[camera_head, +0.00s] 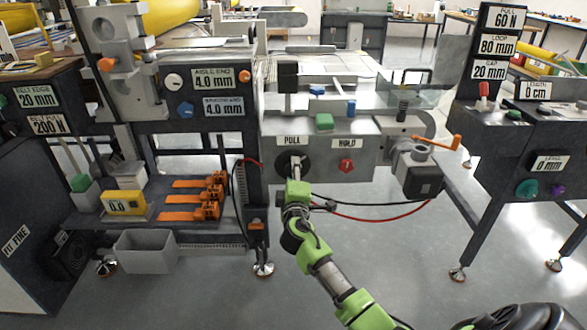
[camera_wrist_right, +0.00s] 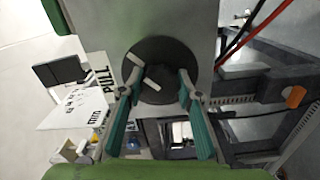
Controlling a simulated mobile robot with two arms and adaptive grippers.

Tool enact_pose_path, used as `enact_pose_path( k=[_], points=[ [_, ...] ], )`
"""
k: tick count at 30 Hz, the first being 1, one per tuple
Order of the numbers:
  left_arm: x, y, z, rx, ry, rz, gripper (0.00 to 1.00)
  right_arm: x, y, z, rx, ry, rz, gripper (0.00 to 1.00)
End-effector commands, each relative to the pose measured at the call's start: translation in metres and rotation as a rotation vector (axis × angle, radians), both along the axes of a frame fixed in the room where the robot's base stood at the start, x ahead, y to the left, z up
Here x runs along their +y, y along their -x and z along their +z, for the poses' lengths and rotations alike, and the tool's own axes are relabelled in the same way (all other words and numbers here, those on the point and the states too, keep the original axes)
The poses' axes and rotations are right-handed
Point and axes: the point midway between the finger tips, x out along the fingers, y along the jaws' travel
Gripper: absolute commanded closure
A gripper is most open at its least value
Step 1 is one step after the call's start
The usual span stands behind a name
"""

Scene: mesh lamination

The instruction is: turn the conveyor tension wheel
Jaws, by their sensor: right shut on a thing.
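The tension wheel (camera_head: 281,164) is a dark round disc under the PULL label (camera_head: 292,140) on the grey machine front. In the right wrist view the wheel (camera_wrist_right: 160,65) fills the upper middle and shows light bar-like marks on its face. My right gripper (camera_head: 295,172) reaches it from below with its green arm. The exact contact is partly hidden in the head view. My left gripper is not in view.
A red knob (camera_head: 346,166) under the HOLD label sits right of the wheel. A grey motor box (camera_head: 417,175) with an orange crank (camera_head: 440,142) is farther right. Red and black cables hang below the panel. Orange clamps (camera_head: 205,205) lie on the left shelf.

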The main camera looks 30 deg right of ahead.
Motion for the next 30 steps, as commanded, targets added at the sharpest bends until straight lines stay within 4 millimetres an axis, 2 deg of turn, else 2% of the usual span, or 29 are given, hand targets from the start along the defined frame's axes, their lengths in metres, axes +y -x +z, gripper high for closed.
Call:
enact_pose_path(
  k=[9, 24, 25, 27, 30],
  points=[
    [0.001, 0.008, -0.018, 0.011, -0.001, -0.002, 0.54, 0.0, 0.0, -0.001, 0.06, 0.094, 0.0, 0.9],
    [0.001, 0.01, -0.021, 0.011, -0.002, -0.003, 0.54, 0.0, 0.0, -0.001, 0.069, 0.108, 0.0, 0.9],
    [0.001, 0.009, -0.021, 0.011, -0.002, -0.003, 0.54, 0.0, 0.0, -0.001, 0.069, 0.108, 0.0, 0.66],
    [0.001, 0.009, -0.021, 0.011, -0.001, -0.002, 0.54, 0.0, 0.0, -0.001, 0.069, 0.108, 0.0, 0.51],
    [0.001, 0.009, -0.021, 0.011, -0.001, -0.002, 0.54, 0.0, 0.0, -0.001, 0.068, 0.107, 0.0, 0.51]
  ],
)
